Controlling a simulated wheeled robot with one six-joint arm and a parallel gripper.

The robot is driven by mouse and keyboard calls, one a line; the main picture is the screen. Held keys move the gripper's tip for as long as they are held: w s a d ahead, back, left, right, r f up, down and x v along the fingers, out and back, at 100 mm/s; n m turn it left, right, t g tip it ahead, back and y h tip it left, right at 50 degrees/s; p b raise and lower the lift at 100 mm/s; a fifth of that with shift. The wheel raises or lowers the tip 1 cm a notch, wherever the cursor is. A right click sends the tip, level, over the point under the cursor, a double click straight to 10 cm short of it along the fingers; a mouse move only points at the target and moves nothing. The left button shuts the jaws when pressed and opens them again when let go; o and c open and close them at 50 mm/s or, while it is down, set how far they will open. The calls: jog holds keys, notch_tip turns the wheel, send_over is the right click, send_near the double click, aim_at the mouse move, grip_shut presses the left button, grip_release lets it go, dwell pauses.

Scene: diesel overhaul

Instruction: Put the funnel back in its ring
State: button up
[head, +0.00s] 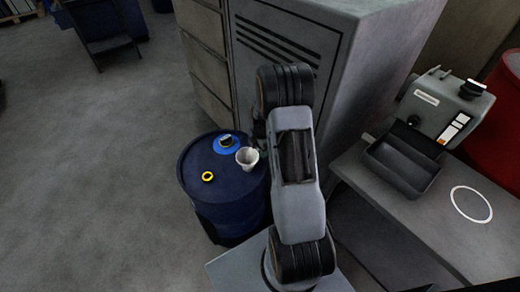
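A white, cup-like funnel (247,160) is at the right side of the top of a blue drum (190,165), its wide mouth up. I cannot tell whether it rests on the drum or is held just above it. A white ring (454,204) is marked on the grey bench at the right, and its inside is empty. Dark parts at the end of my arm (260,130) show just behind the funnel. My arm link hides most of my gripper, so its fingers and any grip on the funnel cannot be made out.
A blue round piece with a dark top (226,143) and a small yellow ring (207,176) are on the drum. A grey cabinet (350,80) stands behind my arm. A grey machine with an open tray (405,168) is on the bench, left of the white ring. A red drum (500,125) stands behind.

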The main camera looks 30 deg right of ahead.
jog(key=shift+r, duration=0.1)
notch_tip(320, 180, up, 14)
jog(key=p, duration=0.1)
jog(key=shift+d, duration=0.2)
dwell(0.4)
